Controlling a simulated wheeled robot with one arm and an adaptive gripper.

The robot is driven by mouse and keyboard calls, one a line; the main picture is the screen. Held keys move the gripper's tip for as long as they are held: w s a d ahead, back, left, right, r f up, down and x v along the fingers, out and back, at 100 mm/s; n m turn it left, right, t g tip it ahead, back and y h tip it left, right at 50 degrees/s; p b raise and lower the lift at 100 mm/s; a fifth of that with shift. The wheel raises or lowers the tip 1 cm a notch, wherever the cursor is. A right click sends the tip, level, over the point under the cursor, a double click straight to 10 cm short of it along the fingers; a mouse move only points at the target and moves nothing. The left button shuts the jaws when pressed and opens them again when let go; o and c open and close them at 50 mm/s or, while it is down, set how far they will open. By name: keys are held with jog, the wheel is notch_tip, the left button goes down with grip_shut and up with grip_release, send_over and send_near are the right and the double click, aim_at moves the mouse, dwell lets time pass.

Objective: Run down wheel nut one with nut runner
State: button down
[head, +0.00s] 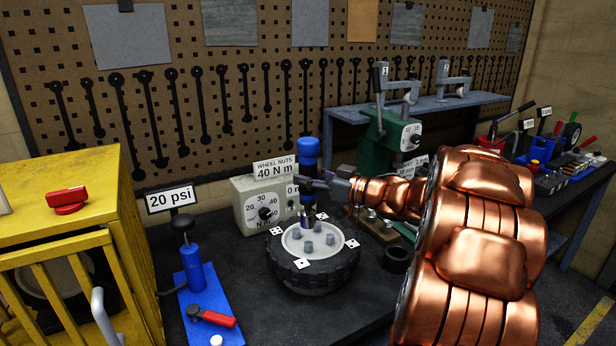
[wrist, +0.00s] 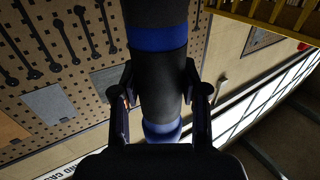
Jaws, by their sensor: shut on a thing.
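The nut runner (head: 307,152) is a blue and black upright cylinder with a metal socket at its lower end. My gripper (head: 312,186) is shut around its dark middle. In the wrist view, the two fingers of my gripper (wrist: 162,90) lie on either side of the nut runner (wrist: 158,75). The wheel (head: 312,278), a black tyre with a pale hub, lies flat on the bench. Several grey wheel nuts (head: 308,247) stand on the hub. The socket is at the hub's back nut position; it hides what is under it, so I cannot tell whether it touches a nut.
A torque control box (head: 250,212) with a dial stands behind the wheel, under a "WHEEL NUTS 40 N m" sign (head: 275,168). A blue pump stand (head: 205,300) is left, beside a yellow cage (head: 125,200). A black ring (head: 398,260) lies right of the wheel. A green press (head: 392,135) stands behind.

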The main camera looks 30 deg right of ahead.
aim_at(315, 210)
jog(key=shift+p, duration=0.3)
jog(key=shift+f+b, duration=1.3)
jog(key=shift+f, duration=1.5)
jog(key=shift+f+b, duration=0.5)
jog(key=shift+f, duration=0.5)
jog(key=shift+s+f, duration=0.1)
jog(key=shift+f, duration=0.5)
dwell(1.6)
jog(key=shift+r+p, duration=2.75)
jog(key=shift+r, duration=0.35)
